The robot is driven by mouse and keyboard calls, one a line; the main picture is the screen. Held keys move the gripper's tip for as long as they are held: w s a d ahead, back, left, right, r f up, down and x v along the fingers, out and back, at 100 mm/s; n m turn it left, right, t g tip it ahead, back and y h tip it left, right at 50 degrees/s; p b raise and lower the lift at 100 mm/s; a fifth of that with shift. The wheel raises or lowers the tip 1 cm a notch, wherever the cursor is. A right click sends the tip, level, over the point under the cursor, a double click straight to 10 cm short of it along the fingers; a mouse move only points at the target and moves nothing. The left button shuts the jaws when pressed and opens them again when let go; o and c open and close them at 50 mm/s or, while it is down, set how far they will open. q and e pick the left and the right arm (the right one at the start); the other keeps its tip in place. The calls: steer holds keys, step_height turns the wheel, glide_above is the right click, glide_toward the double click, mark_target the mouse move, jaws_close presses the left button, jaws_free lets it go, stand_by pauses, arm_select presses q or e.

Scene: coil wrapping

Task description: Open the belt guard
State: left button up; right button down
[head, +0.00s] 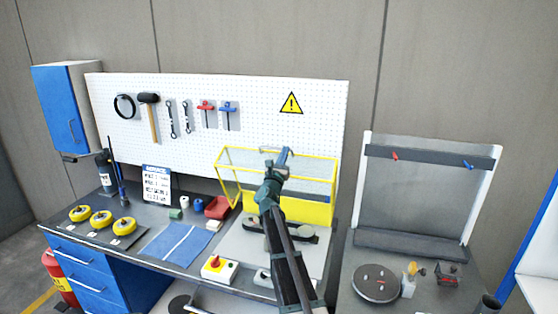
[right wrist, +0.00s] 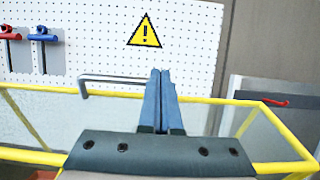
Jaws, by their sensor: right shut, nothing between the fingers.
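The belt guard (head: 334,190) is a yellow frame with clear panels at the back of the machine plate. It appears raised, with the dark belt and its pulleys (head: 307,233) showing uncovered in front of and below it. A grey bar handle (right wrist: 112,79) sits along its top edge. My right gripper (head: 285,153) is shut and empty at the top of the guard. In the right wrist view the closed blue fingers (right wrist: 160,74) are at the right end of the handle, not around it; I cannot tell whether they touch. My left gripper is not in view.
A control box with a red button (head: 218,268) stands in front of the machine. A blue mat (head: 178,243), yellow rolls (head: 101,220) and a red bin (head: 217,207) lie to the left. A pegboard (head: 250,110) with tools rises behind. Another bench with a frame (head: 362,190) is right.

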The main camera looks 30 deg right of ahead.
arm_select(q)
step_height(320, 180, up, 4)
steer(key=p, duration=0.3)
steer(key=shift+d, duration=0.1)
arm_select(e)
steer(key=x, duration=1)
steer(key=shift+r, duration=0.1)
steer(key=b+v, duration=0.1)
steer(key=v, duration=0.3)
steer(key=shift+s+b, duration=0.1)
steer(key=shift+b, duration=0.2)
arm_select(q)
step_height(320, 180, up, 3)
steer(key=p, duration=0.4)
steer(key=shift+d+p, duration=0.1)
steer(key=shift+p, duration=0.25)
arm_select(e)
steer(key=s+a+r, duration=0.4)
steer(key=s+a, duration=0.1)
steer(key=a, duration=0.1)
steer(key=shift+s+a+r, duration=0.2)
steer(key=shift+s+a, duration=0.1)
steer(key=shift+a, duration=0.1)
